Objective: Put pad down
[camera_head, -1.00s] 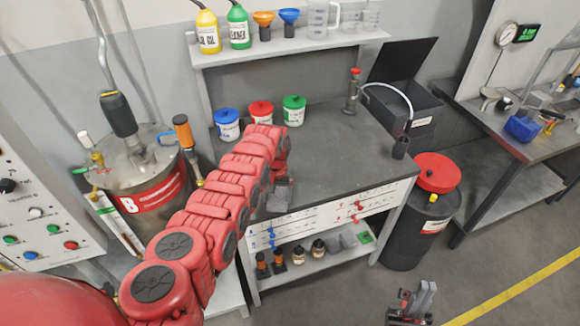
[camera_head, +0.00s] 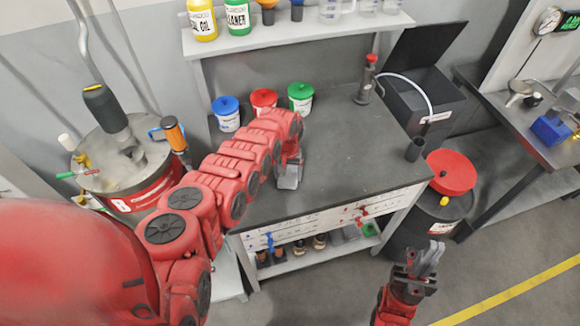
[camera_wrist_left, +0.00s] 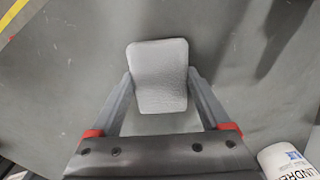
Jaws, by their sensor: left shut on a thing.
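The pad is a light grey, rounded, roughly rectangular block (camera_wrist_left: 158,75) gripped between the two fingers of my left gripper (camera_wrist_left: 160,86) in the left wrist view. In the head view, the pad (camera_head: 290,177) shows at the end of my red left arm, over the dark workbench top (camera_head: 345,160). I cannot tell whether its underside touches the bench. My right gripper (camera_head: 425,262) is low at the right, in front of the bench and well away from the pad; its fingers look close together.
White tubs with a blue lid (camera_head: 227,114), red lid (camera_head: 264,101) and green lid (camera_head: 300,97) stand behind the left arm. A pump bottle (camera_head: 365,85) and a black open bin (camera_head: 425,100) are at the back right.

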